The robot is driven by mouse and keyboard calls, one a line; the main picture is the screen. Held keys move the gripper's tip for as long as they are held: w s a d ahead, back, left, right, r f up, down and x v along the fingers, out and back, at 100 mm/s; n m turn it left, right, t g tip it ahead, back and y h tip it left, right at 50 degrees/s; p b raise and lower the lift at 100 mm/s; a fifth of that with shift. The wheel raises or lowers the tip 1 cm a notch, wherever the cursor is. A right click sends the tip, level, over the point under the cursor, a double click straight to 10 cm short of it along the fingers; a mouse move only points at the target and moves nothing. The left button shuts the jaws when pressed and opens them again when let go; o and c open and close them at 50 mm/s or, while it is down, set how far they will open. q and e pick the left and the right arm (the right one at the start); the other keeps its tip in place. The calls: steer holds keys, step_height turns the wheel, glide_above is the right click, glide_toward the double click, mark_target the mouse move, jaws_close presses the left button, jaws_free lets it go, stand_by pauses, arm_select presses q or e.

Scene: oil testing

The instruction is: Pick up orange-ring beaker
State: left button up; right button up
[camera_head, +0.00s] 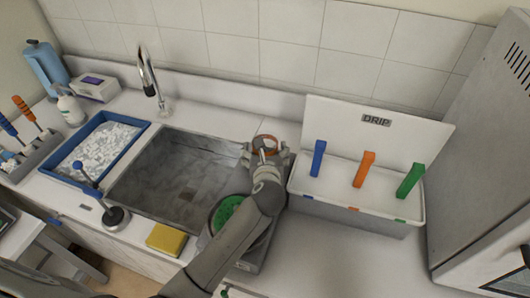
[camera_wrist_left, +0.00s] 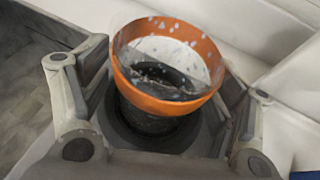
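The beaker with the orange ring (camera_head: 266,141) is at the back right of the sink, beyond my left gripper (camera_head: 264,153). In the left wrist view, the beaker's orange rim (camera_wrist_left: 158,103) fills the middle, with clear, speckled glass inside it. The fingers of my left gripper (camera_wrist_left: 165,110) are spread wide on both sides of the beaker, with small gaps seeming to show beside it. Contact with the glass is not clear. The beaker's lower part is hidden by the gripper. My right gripper is not in view.
The metal sink (camera_head: 150,190) lies to the left. The white DRIP box (camera_head: 350,205) with blue, orange and green handles stands close on the right. A green round piece (camera_head: 226,212) lies near my left arm. A yellow sponge (camera_head: 166,240) is in front.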

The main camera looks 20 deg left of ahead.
arm_select(q)
steer(key=c, duration=0.9)
